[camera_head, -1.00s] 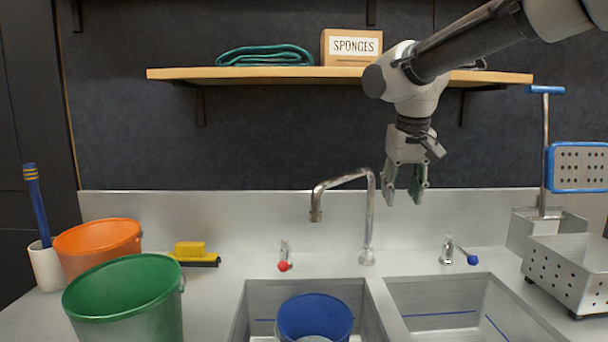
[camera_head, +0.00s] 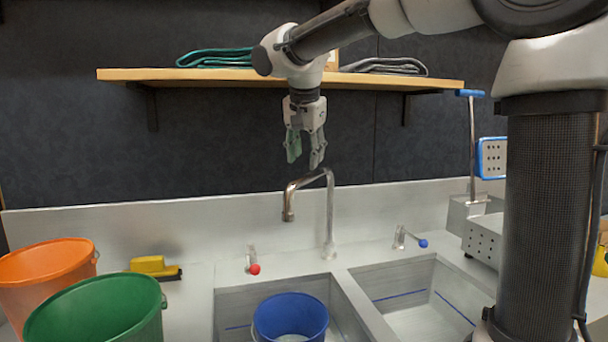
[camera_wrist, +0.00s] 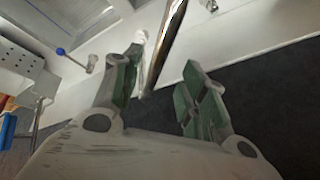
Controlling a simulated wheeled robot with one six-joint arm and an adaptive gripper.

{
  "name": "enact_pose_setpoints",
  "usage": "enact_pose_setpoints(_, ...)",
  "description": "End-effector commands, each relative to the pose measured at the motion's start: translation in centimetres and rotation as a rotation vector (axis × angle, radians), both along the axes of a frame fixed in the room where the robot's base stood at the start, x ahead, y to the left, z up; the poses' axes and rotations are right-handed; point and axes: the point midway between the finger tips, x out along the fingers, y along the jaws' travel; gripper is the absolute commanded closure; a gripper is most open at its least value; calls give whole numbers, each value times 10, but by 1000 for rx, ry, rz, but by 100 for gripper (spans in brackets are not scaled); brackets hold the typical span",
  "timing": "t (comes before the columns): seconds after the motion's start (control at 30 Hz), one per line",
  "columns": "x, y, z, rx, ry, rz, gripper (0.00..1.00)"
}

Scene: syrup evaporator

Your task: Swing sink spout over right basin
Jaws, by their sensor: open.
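The metal sink spout (camera_head: 309,180) is a bent pipe on an upright riser. Its tip hangs to the left, over the left basin (camera_head: 230,304) side. The right basin (camera_head: 425,306) is empty, with blue lines inside. My gripper (camera_head: 306,162) is open and empty, just above the spout's bend, fingers pointing down. In the wrist view the pipe (camera_wrist: 166,45) shows between and beyond my two fingers (camera_wrist: 163,78). I cannot tell whether the fingers touch it.
A blue bucket (camera_head: 291,318) sits in the left basin. A red-knobbed tap (camera_head: 253,262) and a blue-knobbed tap (camera_head: 408,240) flank the spout. A wooden shelf (camera_head: 240,78) is behind my arm. Green (camera_head: 100,310) and orange (camera_head: 45,270) buckets stand left.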

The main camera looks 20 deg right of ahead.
Motion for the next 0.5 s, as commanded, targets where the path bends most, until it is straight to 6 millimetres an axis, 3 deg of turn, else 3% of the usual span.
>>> enact_pose_setpoints(0.3, 21, -7, -47, -2, 3, 1, 57)
enact_pose_setpoints(0.5, 25, -8, -57, -1, 0, 3, 57)
